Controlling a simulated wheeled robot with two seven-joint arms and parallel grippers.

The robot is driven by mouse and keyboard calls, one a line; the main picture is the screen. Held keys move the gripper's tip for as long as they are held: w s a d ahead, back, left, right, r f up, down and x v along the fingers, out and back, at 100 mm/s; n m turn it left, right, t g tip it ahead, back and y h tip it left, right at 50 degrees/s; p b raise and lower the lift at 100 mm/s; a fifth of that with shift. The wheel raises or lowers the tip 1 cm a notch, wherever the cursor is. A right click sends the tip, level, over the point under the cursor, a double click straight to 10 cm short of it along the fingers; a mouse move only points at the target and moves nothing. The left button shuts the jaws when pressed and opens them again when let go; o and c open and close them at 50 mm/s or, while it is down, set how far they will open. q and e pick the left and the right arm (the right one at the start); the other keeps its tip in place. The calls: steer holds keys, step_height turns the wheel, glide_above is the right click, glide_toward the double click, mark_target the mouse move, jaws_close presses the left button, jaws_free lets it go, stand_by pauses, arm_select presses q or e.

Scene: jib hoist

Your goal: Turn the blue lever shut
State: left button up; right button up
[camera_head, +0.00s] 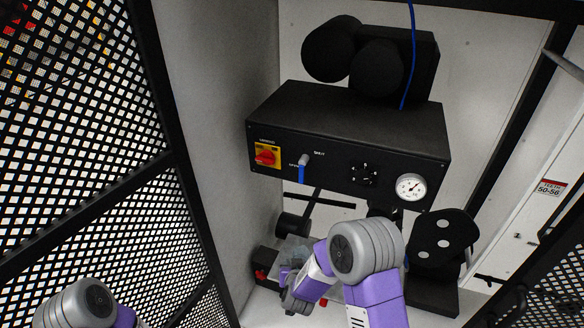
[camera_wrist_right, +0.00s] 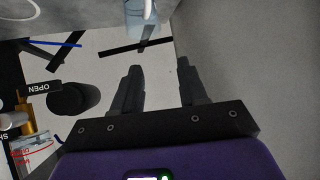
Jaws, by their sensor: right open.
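The blue lever (camera_head: 301,174) hangs straight down from a silver pivot on the front of a black control box (camera_head: 340,135). A label reading SHUT is to the upper right of the pivot, and a label that seems to read OPEN is to its left. My right gripper (camera_head: 290,280) is below the box and apart from the lever. In the right wrist view its two dark fingers (camera_wrist_right: 158,68) are spread with nothing between them. I cannot identify the lever for sure in that view. My left arm shows at the bottom left, but its gripper is out of frame.
A red switch on a yellow plate (camera_head: 266,156), a black knob (camera_head: 364,174) and a white gauge (camera_head: 411,187) share the panel. Mesh walls (camera_head: 75,120) stand at left. The wrist view shows an OPEN label (camera_wrist_right: 44,87) beside a black cylinder (camera_wrist_right: 75,98).

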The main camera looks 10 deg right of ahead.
steer(key=w+r+m+t+h+p, duration=0.1)
steer(key=w+r+t+h, duration=0.15)
steer(key=r, duration=0.65)
steer(key=w+r+m+t+h, duration=0.1)
steer(key=w+r+h, duration=0.15)
steer(key=r, duration=0.55)
steer(key=m+h, duration=0.2)
steer(key=h, duration=0.1)
glide_toward(301, 171)
steer(key=d, duration=0.1)
steer(key=shift+t, duration=0.45)
steer(key=x, duration=0.7)
steer(key=shift+w+f, duration=0.35)
steer(key=shift+c, duration=0.4)
jaws_close()
steer(key=shift+r, duration=0.1)
